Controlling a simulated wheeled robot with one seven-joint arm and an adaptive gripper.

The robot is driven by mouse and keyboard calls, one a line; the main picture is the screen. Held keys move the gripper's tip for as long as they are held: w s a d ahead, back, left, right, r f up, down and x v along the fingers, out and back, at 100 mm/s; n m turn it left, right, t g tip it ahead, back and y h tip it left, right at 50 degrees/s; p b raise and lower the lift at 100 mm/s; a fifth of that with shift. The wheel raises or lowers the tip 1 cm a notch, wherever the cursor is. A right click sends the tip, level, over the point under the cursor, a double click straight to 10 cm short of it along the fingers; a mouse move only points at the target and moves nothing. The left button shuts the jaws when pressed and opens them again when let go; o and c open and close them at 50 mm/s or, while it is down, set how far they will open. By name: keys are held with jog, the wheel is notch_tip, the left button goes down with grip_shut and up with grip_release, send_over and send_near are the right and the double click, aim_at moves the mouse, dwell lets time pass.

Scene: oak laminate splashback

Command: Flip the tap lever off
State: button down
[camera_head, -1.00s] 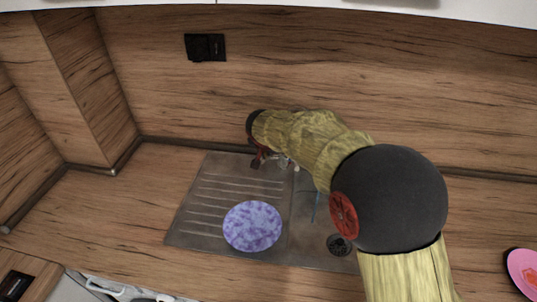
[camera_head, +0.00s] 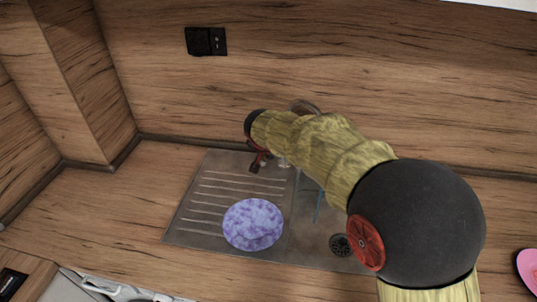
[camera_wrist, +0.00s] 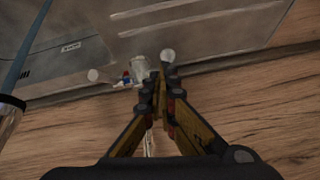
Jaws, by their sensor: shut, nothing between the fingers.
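The tap is mostly hidden behind my arm in the head view; part of its curved spout (camera_head: 305,107) shows above the arm and a bit of metal (camera_head: 284,162) below it. In the wrist view the pale tap body (camera_wrist: 140,68) has a red and blue mark (camera_wrist: 127,77) beside it. I cannot tell clearly which part is the lever. The spout end (camera_wrist: 10,115) is at the left, with a thin blue stream (camera_wrist: 25,45) from it. My gripper (camera_wrist: 161,93) is shut and empty, its tips close by the tap body; contact is unclear. It also shows in the head view (camera_head: 257,161).
A steel sink with a ribbed drainer (camera_head: 205,222) is set in the wooden worktop. A purple speckled plate (camera_head: 253,225) lies on the drainer. A dark drain (camera_head: 340,245) is at the right. A black socket (camera_head: 205,41) is on the wall. A pink item (camera_head: 527,270) is far right.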

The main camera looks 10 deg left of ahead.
jog(key=v, duration=1)
jog(key=shift+r, duration=0.3)
jog(key=shift+w, duration=0.1)
